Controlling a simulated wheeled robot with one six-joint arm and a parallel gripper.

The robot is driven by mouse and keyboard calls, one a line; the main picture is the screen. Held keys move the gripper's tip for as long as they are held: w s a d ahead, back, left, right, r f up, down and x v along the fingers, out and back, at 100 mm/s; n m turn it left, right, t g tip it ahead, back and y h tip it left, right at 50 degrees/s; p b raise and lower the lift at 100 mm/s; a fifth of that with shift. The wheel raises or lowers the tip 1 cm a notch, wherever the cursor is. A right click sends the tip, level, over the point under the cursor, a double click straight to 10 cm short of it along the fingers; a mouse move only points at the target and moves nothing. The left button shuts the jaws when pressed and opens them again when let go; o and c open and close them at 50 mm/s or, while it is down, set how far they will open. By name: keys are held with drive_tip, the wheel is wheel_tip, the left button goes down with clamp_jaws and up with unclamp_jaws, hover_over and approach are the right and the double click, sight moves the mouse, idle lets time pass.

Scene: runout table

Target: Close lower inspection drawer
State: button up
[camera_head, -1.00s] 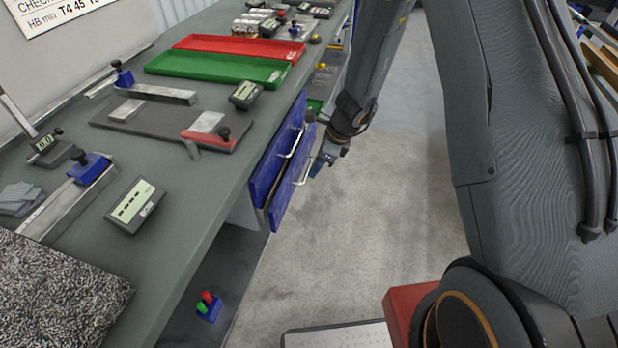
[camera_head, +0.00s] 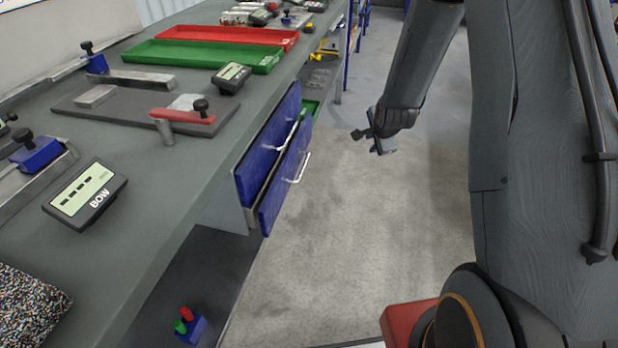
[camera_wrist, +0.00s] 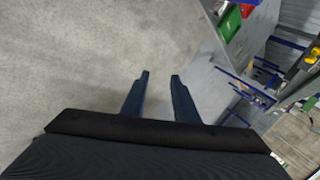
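The lower inspection drawer (camera_head: 273,205) has a blue front with a pale bar handle, under the right edge of the bench in the head view. Its front stands a little out beyond the blue upper drawer (camera_head: 250,170), with a narrow gap between them. A strip of grey drawer side shows behind it. My gripper (camera_head: 372,143) hangs over open floor to the right of the drawers, apart from both handles. In the wrist view its two dark fingers (camera_wrist: 158,77) are spread, with only floor between them. The drawers are not clearly seen in the wrist view.
The bench top (camera_head: 200,150) carries a green tray (camera_head: 200,55), a red tray (camera_head: 240,35), a BOW display (camera_head: 86,193) and gauges. A blue box with red and green buttons (camera_head: 187,325) sits low below the bench. The floor (camera_head: 340,230) right of the drawers is clear.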

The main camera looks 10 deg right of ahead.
drive_tip(key=w+a+f+n+t+y+b, duration=0.3)
drive_tip(key=w+a+n+t+y+b, duration=0.25)
drive_tip(key=b, duration=0.45)
drive_tip(key=s+a+f+n+g+y+b, duration=0.2)
drive_tip(key=s+a+n+g+y+b, duration=0.55)
drive_tip(key=s+y, duration=0.3)
drive_tip(key=b+x, duration=0.1)
drive_tip(key=x, duration=0.6)
drive_tip(key=shift+a+h, duration=0.25)
drive_tip(key=shift+h, duration=0.05)
drive_tip(key=shift+w, duration=0.15)
clamp_jaws()
